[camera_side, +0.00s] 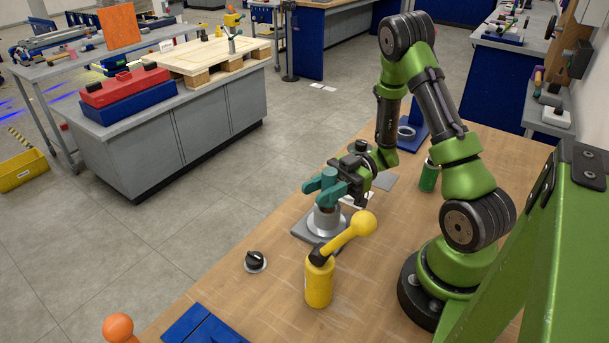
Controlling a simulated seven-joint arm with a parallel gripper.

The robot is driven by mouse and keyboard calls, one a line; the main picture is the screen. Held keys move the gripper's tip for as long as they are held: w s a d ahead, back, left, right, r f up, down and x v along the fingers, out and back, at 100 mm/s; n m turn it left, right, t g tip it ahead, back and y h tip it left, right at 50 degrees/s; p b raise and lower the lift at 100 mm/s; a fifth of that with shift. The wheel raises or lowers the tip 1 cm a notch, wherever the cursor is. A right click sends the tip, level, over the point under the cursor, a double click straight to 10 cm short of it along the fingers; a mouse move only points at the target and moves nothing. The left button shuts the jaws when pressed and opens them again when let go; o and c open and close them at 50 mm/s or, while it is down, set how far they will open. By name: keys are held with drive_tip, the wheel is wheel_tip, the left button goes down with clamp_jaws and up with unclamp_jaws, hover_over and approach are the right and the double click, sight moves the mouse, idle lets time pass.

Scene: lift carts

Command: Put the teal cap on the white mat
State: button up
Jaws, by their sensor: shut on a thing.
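My gripper (341,184) is low over the table, just left of the arm's base side, and is shut on the teal cap (327,190). The teal cap is at the top of a grey cylinder on a grey square plate (306,232). I cannot tell whether the cap touches the cylinder. Part of the cap is hidden by my gripper. A white flat patch (357,199), probably the white mat, shows behind and below my gripper, mostly hidden.
A yellow bottle-like thing with a yellow ball-ended handle (319,283) stands in front of the plate. A black knob (255,260) is to its left. A green can (428,177) and a blue stand (414,130) are behind.

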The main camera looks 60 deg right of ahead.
drive_tip(key=shift+f, duration=0.85)
drive_tip(key=shift+f, duration=0.1)
drive_tip(key=o, duration=1)
drive_tip(key=v, duration=1.7)
drive_tip(key=a+r+m+h, duration=0.5)
drive_tip(key=a+m, duration=0.1)
drive_tip(key=a+r+m+t+h, duration=0.1)
drive_tip(key=a+r+m+h, duration=0.4)
drive_tip(key=a+r+m, duration=0.1)
drive_tip(key=a+r+m+h, duration=0.5)
drive_tip(key=a+m, duration=0.1)
drive_tip(key=a, duration=0.2)
drive_tip(key=shift+w+a+r+t, duration=0.15)
drive_tip(key=shift+a+r+t, duration=0.1)
drive_tip(key=shift+r+t, duration=0.05)
